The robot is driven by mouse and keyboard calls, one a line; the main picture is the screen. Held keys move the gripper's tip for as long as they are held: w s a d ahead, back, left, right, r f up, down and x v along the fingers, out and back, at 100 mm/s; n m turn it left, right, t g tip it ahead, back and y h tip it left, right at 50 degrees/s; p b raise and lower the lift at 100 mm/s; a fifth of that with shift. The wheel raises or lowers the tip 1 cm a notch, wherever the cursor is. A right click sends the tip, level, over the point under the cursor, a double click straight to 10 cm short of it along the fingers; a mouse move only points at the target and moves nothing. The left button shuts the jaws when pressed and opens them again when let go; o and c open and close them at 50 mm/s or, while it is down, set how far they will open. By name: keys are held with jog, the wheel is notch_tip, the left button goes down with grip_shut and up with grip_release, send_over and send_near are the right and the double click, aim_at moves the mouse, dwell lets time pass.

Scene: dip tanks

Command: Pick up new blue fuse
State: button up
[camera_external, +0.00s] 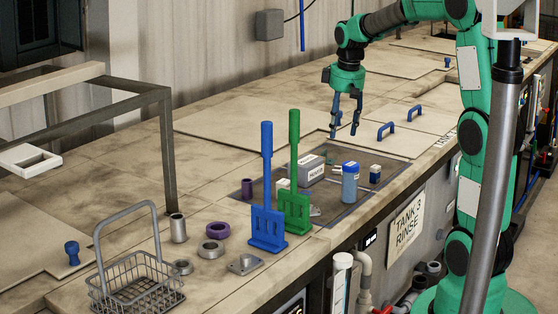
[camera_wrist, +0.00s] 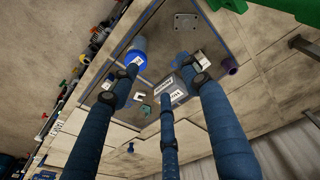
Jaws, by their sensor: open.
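A small blue block with a white label and dark parts (camera_external: 375,173), which looks like the blue fuse, stands on the dark recessed panel near its right front edge. A larger blue cylinder with a pale label (camera_external: 350,182) stands just left of it and also shows in the wrist view (camera_wrist: 138,44). My gripper (camera_external: 344,132) has dark blue fingers spread apart and empty, pointing down above the panel's far right part.
A labelled grey box (camera_external: 311,169) and a purple cylinder (camera_external: 247,188) sit on the panel. Tall blue (camera_external: 267,190) and green (camera_external: 294,175) handled tools stand at its left. Blue lid handles (camera_external: 387,130) lie to the right. A wire basket (camera_external: 135,285) stands front left.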

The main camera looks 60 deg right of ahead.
jog(key=w+d+f+g+p, duration=0.15)
jog(key=d+f+p, duration=0.25)
jog(key=d, duration=0.9)
jog(key=y+p, duration=0.1)
jog(key=p, duration=0.2)
send_over(376, 166)
notch_tip(376, 166, down, 6)
jog(key=shift+w, duration=0.2)
jog(key=shift+a, duration=0.15)
notch_tip(376, 166, down, 9)
jog(key=shift+r, duration=0.2)
jog(key=shift+f, duration=0.15)
jog(key=shift+s+f+p, duration=0.15)
jog(key=shift+f+p, duration=0.2)
jog(key=shift+f, duration=2.1)
